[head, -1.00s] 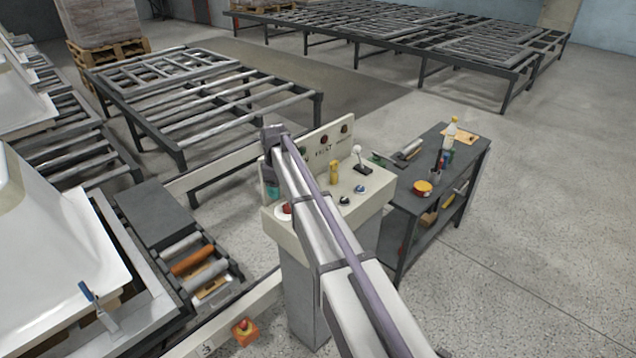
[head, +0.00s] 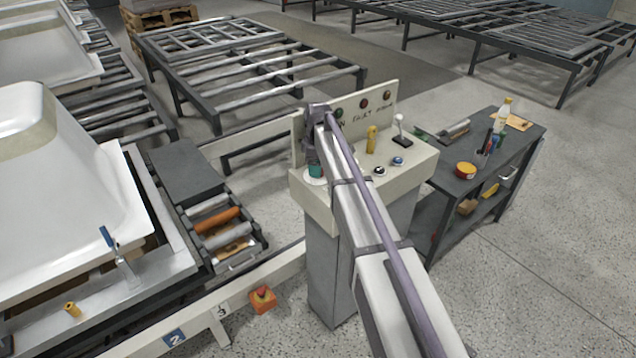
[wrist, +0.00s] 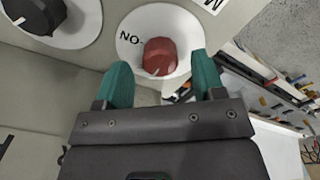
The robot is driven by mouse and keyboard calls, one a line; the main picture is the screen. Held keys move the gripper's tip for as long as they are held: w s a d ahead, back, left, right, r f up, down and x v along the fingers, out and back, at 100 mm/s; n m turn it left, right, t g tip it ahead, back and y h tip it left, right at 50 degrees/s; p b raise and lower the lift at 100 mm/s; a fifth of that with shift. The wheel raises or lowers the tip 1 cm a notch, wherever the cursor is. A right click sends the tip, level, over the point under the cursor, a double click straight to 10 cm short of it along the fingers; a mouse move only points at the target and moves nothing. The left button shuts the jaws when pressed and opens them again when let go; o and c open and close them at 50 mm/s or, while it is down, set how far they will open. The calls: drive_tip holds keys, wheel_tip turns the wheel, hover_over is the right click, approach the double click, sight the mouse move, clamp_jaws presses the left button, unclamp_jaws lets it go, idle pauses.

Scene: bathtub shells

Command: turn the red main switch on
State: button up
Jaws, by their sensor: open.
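The red main switch (wrist: 160,57) is a red knob on a round white plate, with a dark mark that reads "NO-" in the wrist view. My gripper (wrist: 160,82) is open, with one teal finger to each side below the knob in the picture. The knob lies near the gap between the fingertips; I cannot tell whether either touches it. In the head view my gripper (head: 315,170) is over the left front of the control panel (head: 425,157). The switch is hidden behind it there, and only a bit of its white plate shows.
A dark knob (wrist: 38,12) on another white plate is at the upper left. A yellow knob (head: 371,139), a white-topped lever (head: 400,128) and small buttons share the panel. A dark workbench (head: 500,150) stands to the right.

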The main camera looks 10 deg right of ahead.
drive_tip(key=shift+f+b, duration=0.3)
drive_tip(key=shift+f, duration=0.6)
drive_tip(key=shift+r, duration=0.1)
drive_tip(key=c, duration=0.9)
